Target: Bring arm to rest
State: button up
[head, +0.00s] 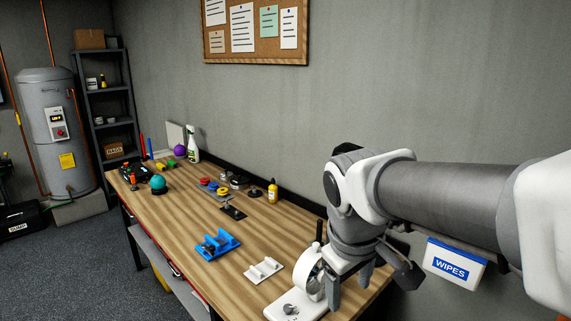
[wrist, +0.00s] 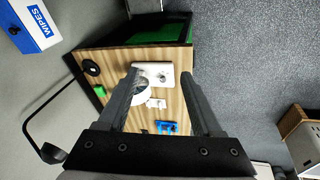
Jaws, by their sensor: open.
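My gripper (head: 351,285) hangs from my arm at the right of the head view, above the near end of the wooden workbench (head: 205,262). In the wrist view its two fingers (wrist: 158,74) are wide apart, with nothing held between them. Beyond the fingertips, a white device with a round ring (head: 296,306) stands on the bench. It also shows between the fingers in the wrist view (wrist: 160,69). The gripper partly covers this device in the head view, and I cannot tell the exact gap between them.
A white cradle (head: 263,270) and a blue holder (head: 217,244) lie on the bench nearby. Farther back are a yellow bottle (head: 272,190), a teal ball (head: 157,182) and a spray bottle (head: 192,146). A wipes box (head: 453,263) is on the right, beside the wall.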

jog(key=s+d+m+t+y, duration=0.1)
jog(key=s+d+m+t, duration=0.1)
jog(key=s+m, duration=0.4)
jog(key=shift+s+d, duration=0.9)
jog(key=shift+s, duration=1.05)
